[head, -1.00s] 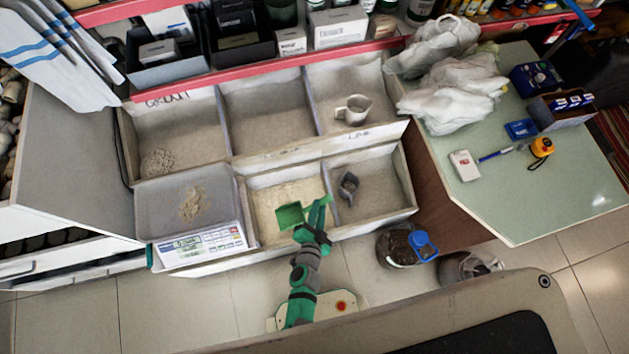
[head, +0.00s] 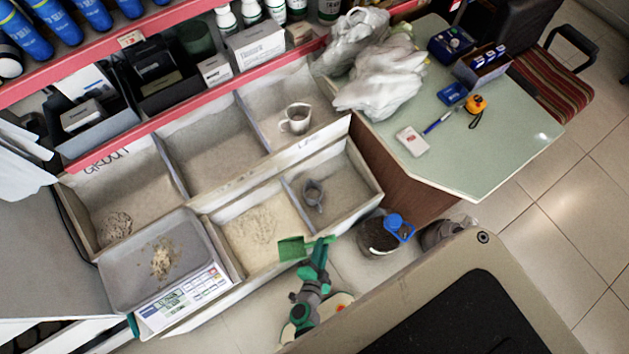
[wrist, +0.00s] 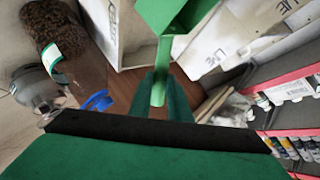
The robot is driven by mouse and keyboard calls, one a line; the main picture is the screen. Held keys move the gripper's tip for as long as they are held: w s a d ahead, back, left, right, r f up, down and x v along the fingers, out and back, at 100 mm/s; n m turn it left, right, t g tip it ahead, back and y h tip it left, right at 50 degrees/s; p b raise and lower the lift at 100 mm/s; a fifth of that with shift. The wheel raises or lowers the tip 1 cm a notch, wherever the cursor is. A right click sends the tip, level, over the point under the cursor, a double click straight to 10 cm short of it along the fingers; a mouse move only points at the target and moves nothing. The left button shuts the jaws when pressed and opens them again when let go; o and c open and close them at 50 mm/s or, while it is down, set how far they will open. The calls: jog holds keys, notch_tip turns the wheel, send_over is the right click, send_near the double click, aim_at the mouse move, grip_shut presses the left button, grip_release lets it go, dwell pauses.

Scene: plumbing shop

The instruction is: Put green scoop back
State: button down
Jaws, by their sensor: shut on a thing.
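The green scoop (head: 291,248) is held by my gripper (head: 320,246), which is shut on its handle. In the head view the scoop overlaps the front edge of the front middle bin (head: 205,222), which holds pale powder (head: 252,226). I cannot tell its exact height. In the wrist view the scoop's green head (wrist: 172,14) is at the top, and its handle (wrist: 160,78) runs down between my fingers. The inside of the scoop is hidden there.
A grey scoop (head: 312,193) lies in the front right bin, and a metal cup (head: 296,118) in the back right bin. A scale (head: 180,300) carries a pan of powder at left. A bucket (head: 376,236) with a blue scoop (head: 399,228) stands on the floor at right.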

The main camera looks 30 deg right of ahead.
jog(key=shift+w+d+f, duration=0.45)
jog(key=shift+w+f, duration=0.85)
jog(key=shift+f, duration=0.45)
jog(key=shift+w+d+f, duration=0.45)
jog(key=shift+w+f, duration=0.9)
jog(key=shift+f, duration=0.35)
jog(key=shift+w+d+f, duration=0.45)
jog(key=shift+w+f, duration=0.85)
jog(key=shift+f, duration=0.45)
